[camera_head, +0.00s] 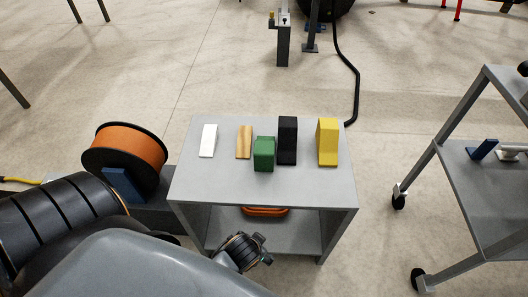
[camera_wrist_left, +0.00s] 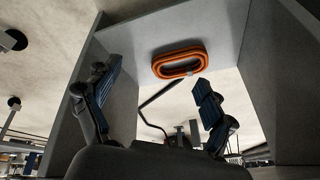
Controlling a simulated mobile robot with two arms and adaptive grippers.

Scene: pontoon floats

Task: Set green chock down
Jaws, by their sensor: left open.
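The green chock (camera_head: 264,153) stands on the top of the grey table (camera_head: 260,193), near its middle and slightly forward of the other chocks. Nothing holds it. My left gripper (camera_wrist_left: 157,77) is open and empty in the left wrist view, its two dark blue-padded fingers spread apart. In the head view the end of my left arm (camera_head: 243,251) is low at the table's front edge, below the top and apart from the green chock. The chock does not show in the left wrist view. My right gripper is not in view.
White (camera_head: 208,140), wooden (camera_head: 244,142), black (camera_head: 287,140) and yellow (camera_head: 328,142) blocks stand in a row on the table. An orange coil (camera_wrist_left: 180,62) lies on the lower shelf. An orange cable reel (camera_head: 128,150) is at left, a cart (camera_head: 478,190) at right. The tabletop's front is clear.

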